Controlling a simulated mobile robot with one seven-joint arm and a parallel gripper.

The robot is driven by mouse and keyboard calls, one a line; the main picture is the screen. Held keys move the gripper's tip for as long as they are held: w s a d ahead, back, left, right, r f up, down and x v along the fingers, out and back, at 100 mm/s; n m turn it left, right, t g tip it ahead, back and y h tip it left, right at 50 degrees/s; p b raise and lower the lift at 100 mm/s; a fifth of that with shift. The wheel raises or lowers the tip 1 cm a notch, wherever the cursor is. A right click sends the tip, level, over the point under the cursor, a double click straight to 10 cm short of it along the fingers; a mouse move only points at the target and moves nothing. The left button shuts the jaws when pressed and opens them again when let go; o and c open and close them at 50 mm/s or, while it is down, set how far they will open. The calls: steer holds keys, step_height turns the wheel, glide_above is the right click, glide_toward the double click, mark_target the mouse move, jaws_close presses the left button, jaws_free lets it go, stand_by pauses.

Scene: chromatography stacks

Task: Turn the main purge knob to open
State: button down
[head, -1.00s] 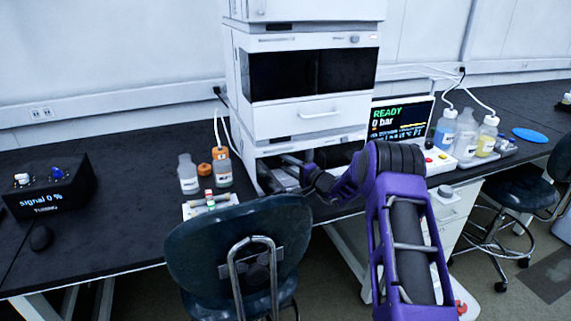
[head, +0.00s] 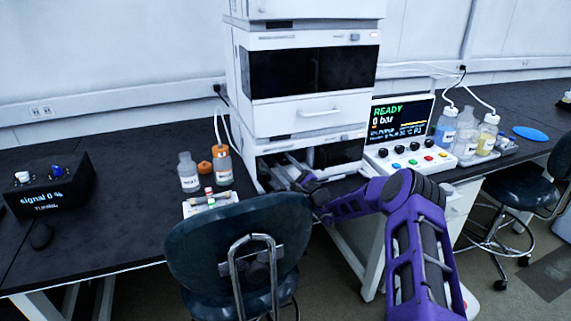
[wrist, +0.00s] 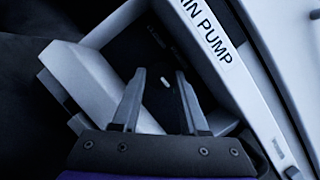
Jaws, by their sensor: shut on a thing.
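In the wrist view my gripper (wrist: 161,72) reaches in beside a white panel edge labelled "...IN PUMP". Its two fingers stand on either side of a dark knob (wrist: 160,95), shut on it. The knob is black on a black face, so its outline is hard to make out. A short white mark shows by the right fingertip; I cannot tell which setting it points to. Faint lettering on the face above is unreadable. In the head view my gripper (head: 288,178) is in the open bottom bay of the white instrument stack (head: 300,125); the knob cannot be made out there.
A control box (head: 420,157) with black knobs and coloured buttons stands right of the stack; its screen (head: 398,120) reads READY, 0 bar. Bottles (head: 465,130) stand farther right. Two bottles (head: 188,175) and a small tray (head: 212,205) are left. A chair (head: 215,250) stands in front.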

steer(key=shift+m, duration=0.5)
steer(key=c, duration=0.7)
jaws_free()
steer(key=p+v, duration=0.1)
steer(key=v, duration=1.6)
steer(key=shift+s+f+p, duration=0.2)
steer(key=shift+s+p, duration=0.05)
steer(key=shift+p, duration=0.15)
steer(key=shift+a+r, duration=0.1)
